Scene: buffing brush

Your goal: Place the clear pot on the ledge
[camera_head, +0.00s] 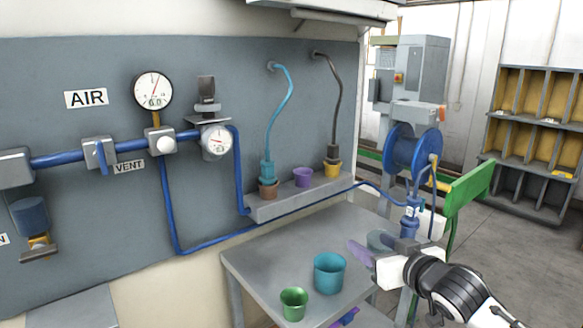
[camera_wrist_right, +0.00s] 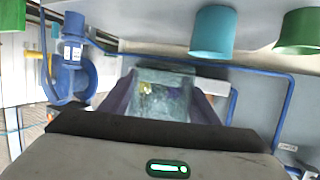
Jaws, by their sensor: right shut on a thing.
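The clear pot (camera_head: 380,238) is a see-through, grey-green cup above the right end of the table. My right gripper (camera_head: 378,247) is shut on it. In the right wrist view the clear pot (camera_wrist_right: 160,95) sits between the two purple fingers. The grey ledge (camera_head: 288,208) runs along the foot of the blue-grey panel, to the left of and behind the gripper. The gripper and pot are apart from the ledge. My left gripper is not in view.
On the ledge stand a brown pot (camera_head: 268,190), a purple pot (camera_head: 303,178) and a yellow pot (camera_head: 333,170). Hoses end above the brown and yellow ones. A teal pot (camera_head: 329,275) and a green pot (camera_head: 294,304) stand on the table (camera_head: 265,275). A blue hose reel (camera_head: 413,150) is behind.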

